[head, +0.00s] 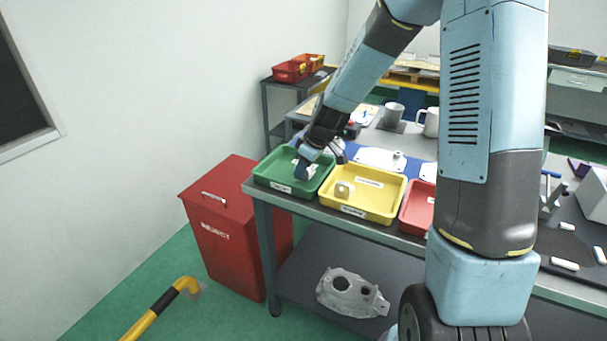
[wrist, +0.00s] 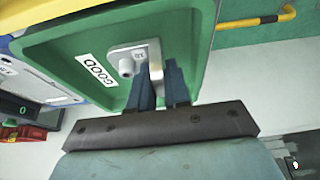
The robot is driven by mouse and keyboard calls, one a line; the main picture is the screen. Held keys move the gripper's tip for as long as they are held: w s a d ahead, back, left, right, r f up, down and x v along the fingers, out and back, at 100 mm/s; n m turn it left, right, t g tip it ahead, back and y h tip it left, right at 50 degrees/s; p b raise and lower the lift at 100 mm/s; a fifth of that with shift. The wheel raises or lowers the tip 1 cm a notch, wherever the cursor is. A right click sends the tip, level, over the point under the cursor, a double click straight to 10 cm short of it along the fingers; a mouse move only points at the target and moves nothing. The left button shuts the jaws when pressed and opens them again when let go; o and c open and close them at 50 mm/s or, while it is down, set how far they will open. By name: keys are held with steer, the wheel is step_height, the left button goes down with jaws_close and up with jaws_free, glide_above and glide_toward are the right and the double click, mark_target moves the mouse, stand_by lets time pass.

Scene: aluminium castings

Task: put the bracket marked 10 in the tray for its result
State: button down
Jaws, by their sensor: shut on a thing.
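My gripper (head: 305,170) is over the green tray (head: 266,181) at the left end of the bench, fingers pointing down into it. In the wrist view the fingers (wrist: 161,82) are shut on the upright plate of a pale metal bracket (wrist: 128,56). The bracket has a round boss and a small mark that I cannot read surely. It is inside the outline of the green tray, whose label reads GOOD (wrist: 96,70). I cannot tell whether the bracket touches the tray floor.
A red tray (head: 413,215) follows, partly behind my arm. A red reject bin (head: 222,215) stands left of the bench.

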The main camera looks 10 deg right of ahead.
steer(key=shift+f, duration=1.05)
steer(key=shift+f, duration=0.1)
steer(key=c, duration=1.1)
jaws_free()
steer(key=s+d+r+m+t+h, duration=0.1)
steer(key=s+d+r+m, duration=0.3)
steer(key=s+r, duration=0.6)
steer(key=s+d+r+m+t+h, duration=0.15)
steer(key=s+d+r, duration=0.45)
steer(key=r, duration=0.7)
steer(key=s+d+r+m, duration=0.2)
steer(key=s+m, duration=0.1)
steer(key=s, duration=0.4)
steer(key=s+d+r+m+h, duration=0.1)
steer(key=s+d+r+m, duration=0.1)
steer(key=s, duration=0.5)
steer(key=shift+d+r+m+t, duration=0.25)
steer(key=shift+d+m+t, duration=0.15)
steer(key=shift+d, duration=0.25)
